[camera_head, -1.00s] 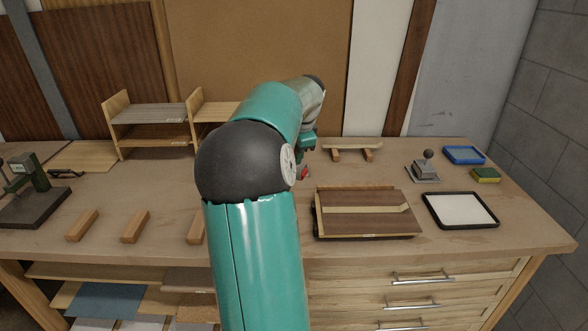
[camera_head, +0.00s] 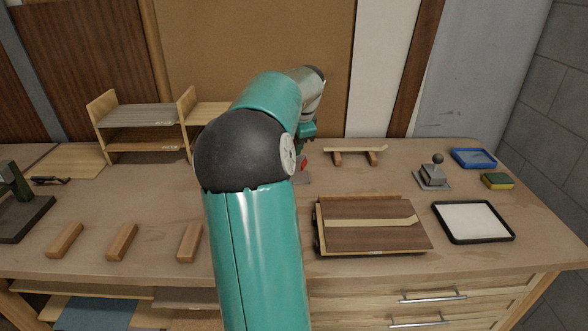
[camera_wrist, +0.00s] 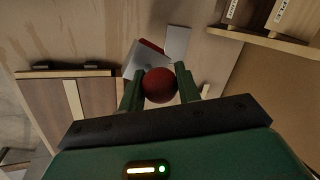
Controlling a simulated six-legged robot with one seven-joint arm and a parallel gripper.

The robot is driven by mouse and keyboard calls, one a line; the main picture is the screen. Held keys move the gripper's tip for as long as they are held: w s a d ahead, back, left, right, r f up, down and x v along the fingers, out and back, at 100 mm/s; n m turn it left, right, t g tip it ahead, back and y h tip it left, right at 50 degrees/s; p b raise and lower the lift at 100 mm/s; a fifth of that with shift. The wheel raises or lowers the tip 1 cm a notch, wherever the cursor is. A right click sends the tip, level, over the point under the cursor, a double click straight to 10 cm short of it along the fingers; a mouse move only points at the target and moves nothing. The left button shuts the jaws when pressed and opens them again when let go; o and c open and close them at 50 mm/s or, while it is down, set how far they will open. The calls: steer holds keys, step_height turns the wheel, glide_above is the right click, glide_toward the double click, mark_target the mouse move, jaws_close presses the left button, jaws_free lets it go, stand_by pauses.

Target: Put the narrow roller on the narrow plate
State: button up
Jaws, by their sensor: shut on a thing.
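My gripper (camera_wrist: 160,88) is shut on a red ball knob in the wrist view. I take this knob to be the top of the narrow roller (camera_wrist: 159,85). A light grey piece (camera_wrist: 138,62) with a red part beyond it shows just past the knob; I cannot tell whether it belongs to the roller. A flat grey plate (camera_wrist: 179,42), perhaps the narrow plate, lies beside it on the bench. In the head view my arm hides most of this spot. Only a bit of red (camera_head: 303,162) and a grey edge show below my gripper.
A grey block with a dark knob (camera_head: 433,172) stands on a plate at the right. Nearby are a blue tray (camera_head: 473,158), a sponge (camera_head: 497,181) and a black-rimmed white tray (camera_head: 472,222). A veneer-striped board (camera_head: 365,240) lies in front; shelves (camera_head: 146,140) stand back left.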

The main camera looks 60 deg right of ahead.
steer(key=shift+w+d+f, duration=1)
steer(key=shift+d+f, duration=1)
steer(key=shift+f, duration=0.2)
steer(key=shift+w+d+f, duration=1.05)
steer(key=shift+d+f, duration=1)
steer(key=shift+f, duration=0.1)
steer(key=shift+w+d+f, duration=1)
steer(key=shift+d+f, duration=1)
steer(key=shift+f, duration=0.2)
steer(key=shift+f, duration=0.25)
steer(key=shift+a+f, duration=0.1)
steer(key=shift+f, duration=0.35)
steer(key=shift+c, duration=0.3)
steer(key=o, duration=1)
steer(key=shift+f, duration=0.2)
steer(key=shift+o, duration=0.2)
steer(key=shift+r, duration=0.1)
